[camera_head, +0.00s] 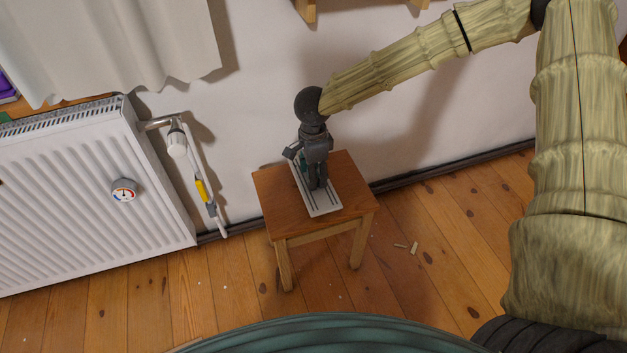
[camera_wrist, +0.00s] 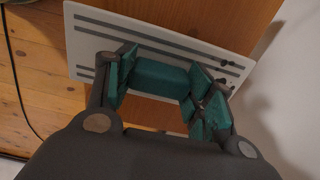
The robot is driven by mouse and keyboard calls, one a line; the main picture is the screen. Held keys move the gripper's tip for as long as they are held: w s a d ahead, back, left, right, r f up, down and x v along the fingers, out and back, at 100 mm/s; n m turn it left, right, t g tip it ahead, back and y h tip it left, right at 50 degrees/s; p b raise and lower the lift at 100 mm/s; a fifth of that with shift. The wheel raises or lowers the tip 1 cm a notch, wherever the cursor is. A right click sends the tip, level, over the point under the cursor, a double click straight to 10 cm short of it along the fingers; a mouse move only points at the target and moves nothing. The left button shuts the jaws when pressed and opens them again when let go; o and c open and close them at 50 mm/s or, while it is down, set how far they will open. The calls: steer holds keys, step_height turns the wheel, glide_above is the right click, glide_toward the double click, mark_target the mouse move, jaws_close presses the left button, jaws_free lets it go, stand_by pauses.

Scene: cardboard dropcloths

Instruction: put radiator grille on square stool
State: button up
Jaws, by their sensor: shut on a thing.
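The radiator grille (camera_head: 323,203) is a flat white panel with long dark grey slots. It also shows in the wrist view (camera_wrist: 85,45), with a teal block in its middle. My gripper (camera_head: 316,183) is above the stool, pointing down. In the wrist view my gripper (camera_wrist: 157,85) has its teal-padded fingers closed on both ends of that block. The square stool (camera_head: 350,196), with a brown wooden top, is directly below the grille. The grille lies flat over the top; I cannot tell whether it touches. The gripper hides part of the grille.
A white radiator (camera_head: 70,190) with a round gauge and a valve pipe (camera_head: 205,190) stands left of the stool. The wall is close behind the stool. The plank floor (camera_head: 430,270) right of the stool is clear except for small scraps (camera_head: 413,248).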

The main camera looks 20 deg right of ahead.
steer(key=shift+w+d+f, duration=0.15)
steer(key=shift+w, duration=0.35)
step_height(320, 180, down, 3)
steer(key=shift+s+f+b, duration=0.1)
steer(key=shift+f+b, duration=0.1)
steer(key=shift+b, duration=0.85)
steer(key=shift+c, duration=0.4)
steer(key=o, duration=1.1)
steer(key=shift+o, duration=0.2)
step_height(320, 180, up, 12)
steer(key=p, duration=0.4)
